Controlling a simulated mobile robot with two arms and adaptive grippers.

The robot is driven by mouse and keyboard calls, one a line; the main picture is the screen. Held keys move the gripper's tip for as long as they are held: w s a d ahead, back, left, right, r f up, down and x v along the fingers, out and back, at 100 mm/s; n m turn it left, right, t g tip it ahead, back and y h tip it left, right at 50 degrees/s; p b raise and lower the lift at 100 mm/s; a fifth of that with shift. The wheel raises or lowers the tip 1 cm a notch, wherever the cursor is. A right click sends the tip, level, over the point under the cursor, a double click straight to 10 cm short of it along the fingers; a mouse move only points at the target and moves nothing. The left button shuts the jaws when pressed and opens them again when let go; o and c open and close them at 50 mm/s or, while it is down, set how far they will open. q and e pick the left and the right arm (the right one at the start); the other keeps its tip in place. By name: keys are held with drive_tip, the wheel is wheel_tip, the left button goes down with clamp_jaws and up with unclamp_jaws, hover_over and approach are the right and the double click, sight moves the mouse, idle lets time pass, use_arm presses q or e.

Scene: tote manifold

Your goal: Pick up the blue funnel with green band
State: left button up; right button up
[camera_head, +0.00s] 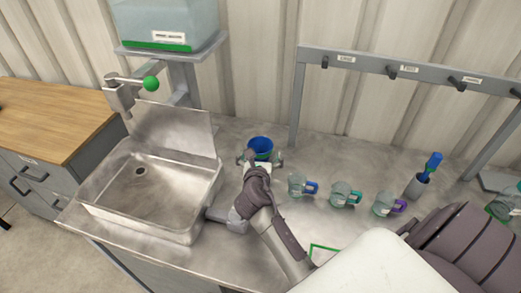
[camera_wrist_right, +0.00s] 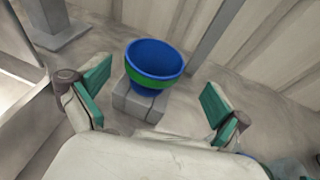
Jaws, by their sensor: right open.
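The gripper and forearm hide the funnel's lower part in the head view. My left gripper is not in view.
The steel sink (camera_head: 150,237) is left of my right arm, with a tap ending in a green ball (camera_head: 151,83). Mugs with blue (camera_head: 297,186), teal (camera_head: 342,194) and purple (camera_head: 385,204) handles stand to the right.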

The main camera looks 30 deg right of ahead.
sight(261, 140)
drive_tip(key=x, duration=0.4)
drive_tip(key=shift+f, duration=0.1)
drive_tip(key=shift+w+d+f, duration=0.15)
drive_tip(key=shift+w+d, duration=0.15)
drive_tip(key=shift+w, duration=0.15)
drive_tip(key=x, duration=0.4)
drive_tip(key=shift+w+a+f+p, duration=0.1)
drive_tip(key=shift+w+f+p, duration=0.05)
drive_tip(key=shift+w+p, duration=0.15)
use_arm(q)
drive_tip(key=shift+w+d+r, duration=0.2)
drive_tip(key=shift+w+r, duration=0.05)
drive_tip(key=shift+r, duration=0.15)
use_arm(e)
drive_tip(key=shift+s, duration=0.15)
drive_tip(key=shift+c, duration=1.2)
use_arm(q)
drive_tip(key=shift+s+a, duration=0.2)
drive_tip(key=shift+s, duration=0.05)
use_arm(e)
drive_tip(key=c, duration=0.7)
drive_tip(key=shift+c, duration=0.3)
